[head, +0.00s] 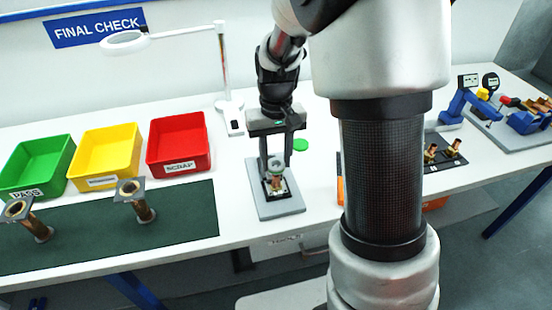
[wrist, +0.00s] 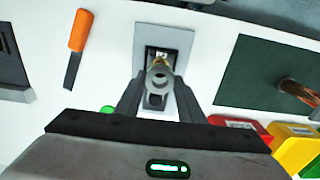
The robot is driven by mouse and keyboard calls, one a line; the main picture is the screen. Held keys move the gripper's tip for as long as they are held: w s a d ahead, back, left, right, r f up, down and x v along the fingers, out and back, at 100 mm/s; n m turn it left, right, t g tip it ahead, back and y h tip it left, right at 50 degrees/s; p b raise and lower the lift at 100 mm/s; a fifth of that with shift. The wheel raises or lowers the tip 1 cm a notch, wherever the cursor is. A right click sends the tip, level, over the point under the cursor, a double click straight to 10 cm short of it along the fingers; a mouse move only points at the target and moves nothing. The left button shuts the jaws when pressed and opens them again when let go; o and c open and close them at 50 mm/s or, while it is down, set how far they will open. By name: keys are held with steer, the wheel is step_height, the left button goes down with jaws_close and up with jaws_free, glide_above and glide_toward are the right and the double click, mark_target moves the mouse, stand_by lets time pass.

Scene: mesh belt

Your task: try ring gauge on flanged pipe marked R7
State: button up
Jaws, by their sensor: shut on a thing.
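My gripper (head: 277,168) points down over a grey plate (head: 290,204) at the middle of the bench. It is shut on a grey ring gauge (wrist: 160,73), which also shows between the fingers in the head view (head: 276,162). A copper-coloured flanged pipe (head: 276,183) stands on the plate under the ring, with a dark square flange and a small white label at its foot. The label is too small to read surely. The ring is in line with the pipe's top; I cannot tell whether it is around the pipe or just above it.
Green (head: 38,163), yellow (head: 105,152) and red (head: 178,143) bins stand left, behind a dark green mat (head: 180,220) with two flanged pipes. A magnifier lamp (head: 228,105) stands behind. An orange-handled tool (wrist: 79,30) lies beside the plate. More fittings and gauges stand right.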

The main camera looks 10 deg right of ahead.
step_height(320, 180, up, 5)
steer(key=p, duration=0.3)
steer(key=shift+f, duration=0.15)
